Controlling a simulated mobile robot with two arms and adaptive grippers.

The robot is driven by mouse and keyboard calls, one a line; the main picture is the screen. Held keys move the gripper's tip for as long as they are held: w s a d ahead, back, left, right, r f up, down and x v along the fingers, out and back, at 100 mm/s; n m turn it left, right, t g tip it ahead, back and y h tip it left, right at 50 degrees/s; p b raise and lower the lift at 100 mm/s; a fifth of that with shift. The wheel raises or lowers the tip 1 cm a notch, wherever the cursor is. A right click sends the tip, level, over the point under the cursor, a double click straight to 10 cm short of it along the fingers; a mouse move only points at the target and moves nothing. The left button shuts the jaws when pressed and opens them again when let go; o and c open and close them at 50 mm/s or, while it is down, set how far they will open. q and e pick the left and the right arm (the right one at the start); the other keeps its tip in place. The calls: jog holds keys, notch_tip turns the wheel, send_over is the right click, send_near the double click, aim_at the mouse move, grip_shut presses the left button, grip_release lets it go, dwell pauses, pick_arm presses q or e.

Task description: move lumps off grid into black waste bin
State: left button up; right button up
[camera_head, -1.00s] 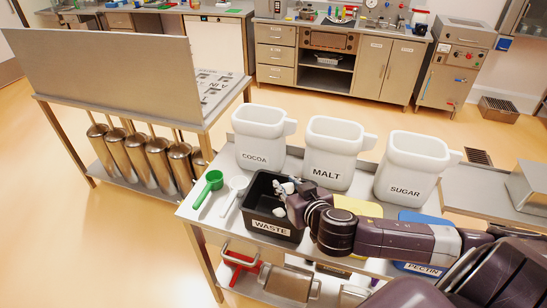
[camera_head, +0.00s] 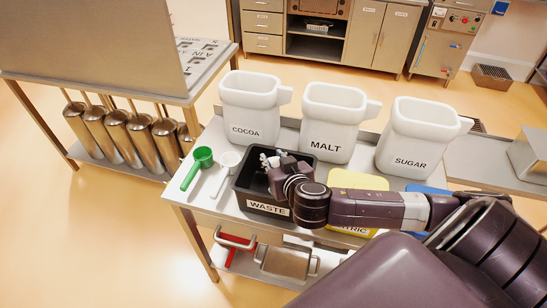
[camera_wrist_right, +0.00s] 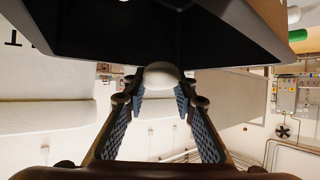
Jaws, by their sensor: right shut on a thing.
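The black waste bin (camera_head: 242,183), labelled WASTE, stands on the near left part of the metal table. My right gripper (camera_head: 272,161) is over the bin, towards its back, and the arm comes in from the right. Whitish bits show at its fingertips in the head view. In the right wrist view the two fingers (camera_wrist_right: 160,100) are shut on a rounded white lump (camera_wrist_right: 162,74), with the bin's dark wall (camera_wrist_right: 150,40) beyond. The gripper and arm hide part of the bin's inside. My left gripper and the grid are not in view.
White COCOA (camera_head: 250,108), MALT (camera_head: 333,125) and SUGAR (camera_head: 415,140) containers stand behind the bin. A green scoop (camera_head: 202,160) and a white scoop (camera_head: 228,162) lie left of it.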

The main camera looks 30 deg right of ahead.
jog(key=shift+s+r, duration=0.1)
jog(key=shift+s, duration=0.05)
jog(key=o, duration=0.9)
jog(key=shift+o, duration=0.7)
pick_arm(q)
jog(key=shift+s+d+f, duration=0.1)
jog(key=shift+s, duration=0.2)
pick_arm(e)
jog(key=v, duration=0.7)
jog(key=shift+s, duration=0.2)
jog(key=shift+r, duration=0.1)
